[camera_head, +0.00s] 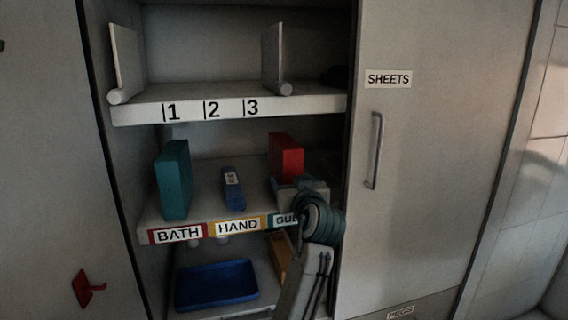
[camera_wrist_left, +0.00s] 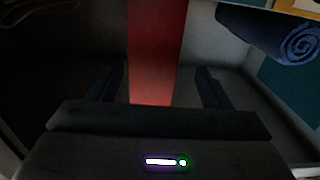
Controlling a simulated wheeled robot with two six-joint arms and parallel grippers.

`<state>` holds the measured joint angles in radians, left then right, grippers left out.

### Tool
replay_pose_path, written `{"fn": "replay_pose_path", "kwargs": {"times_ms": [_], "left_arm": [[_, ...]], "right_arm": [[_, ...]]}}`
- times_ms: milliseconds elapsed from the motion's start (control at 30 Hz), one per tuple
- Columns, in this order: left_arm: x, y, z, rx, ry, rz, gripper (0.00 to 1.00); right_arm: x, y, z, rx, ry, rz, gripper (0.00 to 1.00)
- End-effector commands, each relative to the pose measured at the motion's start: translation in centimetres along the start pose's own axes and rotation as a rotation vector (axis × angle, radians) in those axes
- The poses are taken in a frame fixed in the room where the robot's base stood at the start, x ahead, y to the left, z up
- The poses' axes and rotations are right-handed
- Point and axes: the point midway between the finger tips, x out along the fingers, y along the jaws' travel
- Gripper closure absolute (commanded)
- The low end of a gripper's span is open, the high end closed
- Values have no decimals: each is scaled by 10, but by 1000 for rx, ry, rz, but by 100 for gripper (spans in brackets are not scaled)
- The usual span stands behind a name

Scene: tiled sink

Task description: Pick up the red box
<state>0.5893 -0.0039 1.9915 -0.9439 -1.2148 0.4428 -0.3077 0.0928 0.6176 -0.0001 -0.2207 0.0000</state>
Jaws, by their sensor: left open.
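The red box (camera_head: 286,155) stands upright on the middle shelf, toward its right end. In the left wrist view the red box (camera_wrist_left: 155,55) fills the upper middle, and its lower end lies between the two fingers. My left gripper (camera_head: 293,184) is at the front of the box in the head view and hides its lower part. In the wrist view the left gripper (camera_wrist_left: 158,88) is open, with a finger on each side of the box and dark gaps between. Whether a finger touches it I cannot tell. My right gripper is not in view.
The shelf edge (camera_head: 195,233) has BATH and HAND labels. A shelf (camera_head: 230,106) is above, a blue tray (camera_head: 216,285) below. A door (camera_head: 440,180) closes the right side.

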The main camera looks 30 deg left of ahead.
Motion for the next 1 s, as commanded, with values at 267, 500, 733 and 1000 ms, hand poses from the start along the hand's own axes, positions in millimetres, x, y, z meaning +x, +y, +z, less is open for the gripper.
{"fn": "replay_pose_path", "kwargs": {"times_ms": [267,500,733,1000], "left_arm": [[28,6,-6,4,-1,-1,27],[53,7,-2,2,0,0,27],[54,8,-1,-1,0,1,27],[53,8,-1,0,0,1,80]], "right_arm": [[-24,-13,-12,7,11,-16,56],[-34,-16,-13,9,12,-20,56],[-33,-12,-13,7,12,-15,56],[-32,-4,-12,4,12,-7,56]]}}
